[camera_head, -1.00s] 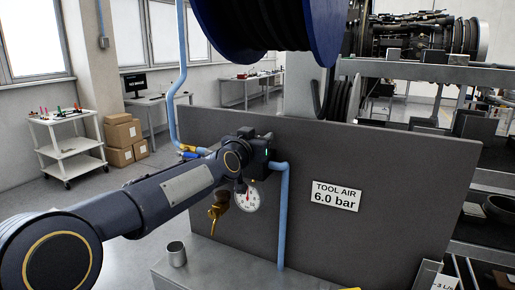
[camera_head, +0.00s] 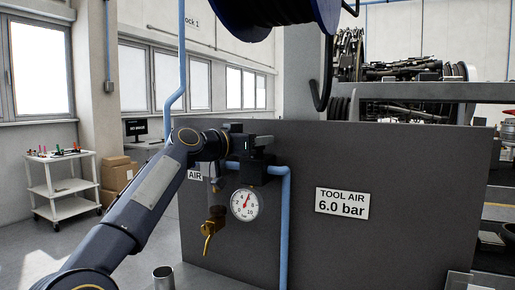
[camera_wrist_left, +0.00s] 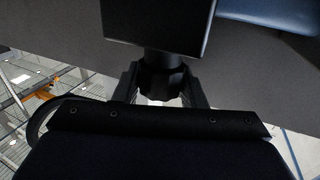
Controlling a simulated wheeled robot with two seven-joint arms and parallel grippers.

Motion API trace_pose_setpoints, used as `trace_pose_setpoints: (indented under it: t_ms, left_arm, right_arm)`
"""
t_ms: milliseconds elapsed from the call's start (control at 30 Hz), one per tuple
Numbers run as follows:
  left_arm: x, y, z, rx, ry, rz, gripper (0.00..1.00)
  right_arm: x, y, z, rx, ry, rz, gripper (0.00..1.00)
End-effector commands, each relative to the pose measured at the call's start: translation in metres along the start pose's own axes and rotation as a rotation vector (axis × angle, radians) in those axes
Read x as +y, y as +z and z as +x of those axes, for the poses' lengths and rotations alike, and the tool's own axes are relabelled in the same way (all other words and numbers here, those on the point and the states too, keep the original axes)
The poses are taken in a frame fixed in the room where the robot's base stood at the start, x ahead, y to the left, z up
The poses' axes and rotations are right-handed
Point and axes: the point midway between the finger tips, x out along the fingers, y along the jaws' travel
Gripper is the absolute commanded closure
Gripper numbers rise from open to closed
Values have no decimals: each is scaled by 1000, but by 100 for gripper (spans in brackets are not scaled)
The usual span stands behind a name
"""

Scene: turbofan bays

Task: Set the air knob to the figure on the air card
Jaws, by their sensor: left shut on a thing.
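The air card (camera_head: 342,203) is a white plate on the grey panel, reading "TOOL AIR 6.0 bar". The round white gauge (camera_head: 244,204) hangs below the dark regulator (camera_head: 257,172); its red needle points nearly straight up, leaning slightly right, but the exact figure is too small to read. My left gripper (camera_head: 255,143) is at the top of the regulator. In the left wrist view its fingers (camera_wrist_left: 161,88) are shut on the dark air knob (camera_wrist_left: 162,77), below a dark block. The knob is mostly hidden in the head view. My right gripper is not in view.
A blue pipe (camera_head: 285,225) runs down right of the gauge. A brass drain valve (camera_head: 211,232) hangs to its left, near a partly covered "AIR" label (camera_head: 195,175). A metal cup (camera_head: 163,278) stands below. A blue hose reel (camera_head: 275,15) hangs overhead.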

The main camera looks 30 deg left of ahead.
Motion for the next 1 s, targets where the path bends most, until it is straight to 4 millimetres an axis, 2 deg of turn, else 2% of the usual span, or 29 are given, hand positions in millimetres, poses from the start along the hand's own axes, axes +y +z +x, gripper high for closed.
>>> trace_pose_setpoints:
  t_ms: [267,300,467,767,867,1000]
  left_arm:
    - [1,2,0,-6,10,1,86]
    - [1,2,0,-6,10,1,62]
    - [0,2,0,-6,8,1,41]
    - [0,2,-2,-3,6,1,41]
    - [-1,3,-12,-3,4,2,41]
    - [-1,4,-36,-3,2,2,41]
  right_arm:
    - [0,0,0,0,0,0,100]
    - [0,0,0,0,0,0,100]
    - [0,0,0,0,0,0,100]
    - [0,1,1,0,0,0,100]
    - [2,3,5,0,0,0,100]
    - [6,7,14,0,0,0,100]
